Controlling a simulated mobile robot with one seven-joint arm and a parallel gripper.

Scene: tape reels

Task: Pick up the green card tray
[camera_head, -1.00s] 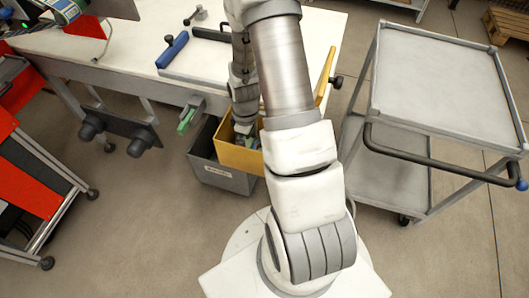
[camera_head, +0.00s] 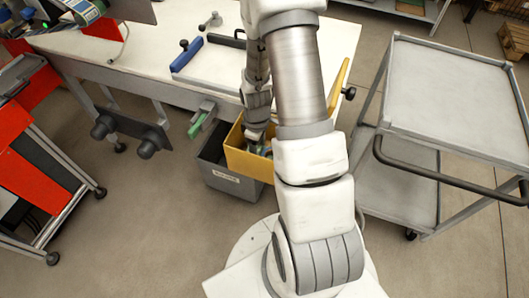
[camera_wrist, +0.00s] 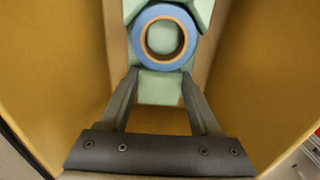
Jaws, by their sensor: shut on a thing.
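The pale green card tray (camera_wrist: 160,92) lies between my fingers in the wrist view, inside the yellow bin (camera_wrist: 60,60). A blue tape reel (camera_wrist: 137,36) with a tan core rests on it. My gripper (camera_wrist: 160,80) is shut on the tray, with one finger against each side. In the head view my gripper (camera_head: 256,138) reaches down into the yellow bin (camera_head: 243,163) at the bench's front edge. My arm and the bin wall hide most of the tray there, so its height above the bin floor cannot be told.
A grey labelled bin (camera_head: 228,183) stands beside the yellow one. The white bench (camera_head: 130,52) holds a blue-handled tool (camera_head: 187,54). A grey trolley (camera_head: 455,85) stands at right and a red rack (camera_head: 35,175) at left. Open floor (camera_head: 130,235) lies between.

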